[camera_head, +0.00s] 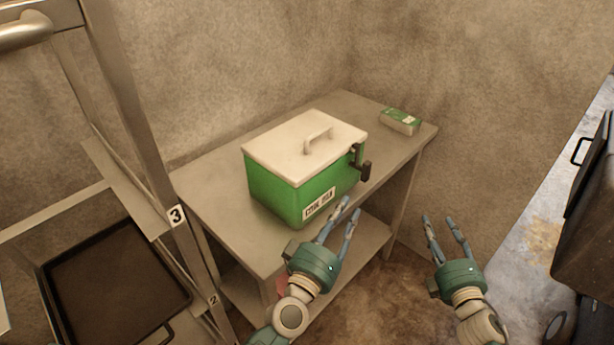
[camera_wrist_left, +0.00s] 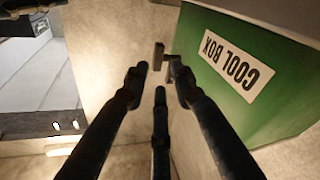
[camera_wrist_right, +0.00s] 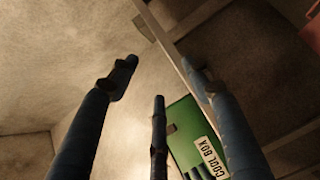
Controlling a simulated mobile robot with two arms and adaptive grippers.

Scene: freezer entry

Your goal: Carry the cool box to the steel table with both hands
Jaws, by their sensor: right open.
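The cool box (camera_head: 275,187) is green with a pale lid and a lid handle, and it stands upright on a plain table (camera_head: 225,220) with a lower shelf. A dark side handle (camera_head: 363,165) sticks out at its right end. My left gripper (camera_head: 346,208) is just in front of the box's labelled face, apart from it as far as I can see. Its fingers are spread and empty in the left wrist view (camera_wrist_left: 155,80), with the box's label (camera_wrist_left: 232,62) beside them. My right gripper (camera_head: 439,220) is open and empty, off the table's right front side. The box's far end is hidden.
A small green-and-white carton (camera_head: 400,121) lies at the table's back right. A metal rack (camera_head: 135,100) with a dark tray (camera_head: 115,280) stands at the left. A dark cart-like object (camera_head: 585,210) is at the right edge. Walls close in behind the table.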

